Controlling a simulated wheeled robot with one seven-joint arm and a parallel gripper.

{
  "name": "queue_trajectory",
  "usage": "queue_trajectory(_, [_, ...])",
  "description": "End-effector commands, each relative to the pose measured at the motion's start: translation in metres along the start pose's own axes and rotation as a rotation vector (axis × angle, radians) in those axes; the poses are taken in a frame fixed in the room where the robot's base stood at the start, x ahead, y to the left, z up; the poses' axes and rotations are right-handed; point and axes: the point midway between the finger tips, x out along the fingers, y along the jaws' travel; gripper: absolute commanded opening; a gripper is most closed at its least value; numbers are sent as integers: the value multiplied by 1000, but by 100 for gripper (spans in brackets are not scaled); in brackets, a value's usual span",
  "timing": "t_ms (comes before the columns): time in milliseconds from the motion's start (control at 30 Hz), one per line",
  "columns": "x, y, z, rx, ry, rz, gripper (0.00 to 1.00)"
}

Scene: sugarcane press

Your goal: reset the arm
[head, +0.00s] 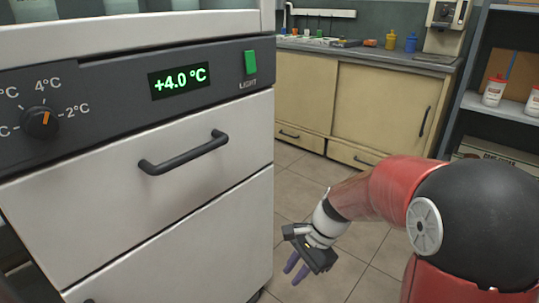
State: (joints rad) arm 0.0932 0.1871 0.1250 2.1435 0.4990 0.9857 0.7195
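My gripper (297,268) is at the lower middle of the head view, at the end of my red arm. It points downward over the tiled floor, to the right of the white cabinet. Its two purple fingers are apart with a small gap between them. No object shows between the fingers.
A white cabinet (95,190) with a dark handle (184,153), dial (39,122) and green +4.0 °C display (178,81) stands close at left. Beige cupboards (375,110) line the back. A shelf (500,104) stands at right. Floor (285,205) between is clear.

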Motion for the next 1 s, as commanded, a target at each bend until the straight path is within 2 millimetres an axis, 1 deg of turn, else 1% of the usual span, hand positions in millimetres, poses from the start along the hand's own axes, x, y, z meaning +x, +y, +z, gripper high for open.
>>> queue_trajectory(33, [-25, 9, 11, -94, 63, -15, 22])
queue_trajectory(200, [-82, 45, 33, -394, 260, -25, 22])
queue_trajectory(400, [-136, 92, 56, -721, 498, -1, 22])
queue_trajectory(500, [-155, 114, 65, -858, 603, 25, 22])
queue_trajectory(600, [-168, 131, 70, -960, 687, 51, 22])
queue_trajectory(700, [-175, 142, 73, -1025, 741, 71, 22])
queue_trajectory(833, [-178, 148, 74, -1062, 770, 86, 22])
queue_trajectory(1000, [-178, 148, 74, -1062, 770, 86, 22])
